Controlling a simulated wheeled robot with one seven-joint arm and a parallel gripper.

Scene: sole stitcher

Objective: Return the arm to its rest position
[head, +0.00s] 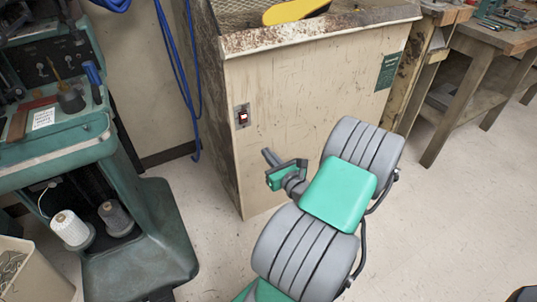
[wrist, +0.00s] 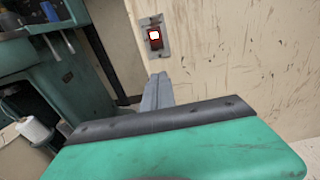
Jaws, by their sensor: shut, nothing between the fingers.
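My arm (head: 340,195), grey with green panels, reaches up from the bottom of the head view and is bent. My gripper (head: 267,155) is at its end, in front of the beige cabinet (head: 300,110) and below its red switch. In the wrist view my gripper's grey fingers (wrist: 157,88) are together and hold nothing. They point toward the cabinet front, below the red switch (wrist: 154,38). I cannot tell how far they are from the cabinet.
A green stitching machine (head: 140,235) with thread spools (head: 70,228) stands at the left. A yellow sole (head: 295,10) lies on top of the cabinet. Blue cable (head: 190,90) hangs beside it. A wooden workbench (head: 490,40) is at upper right.

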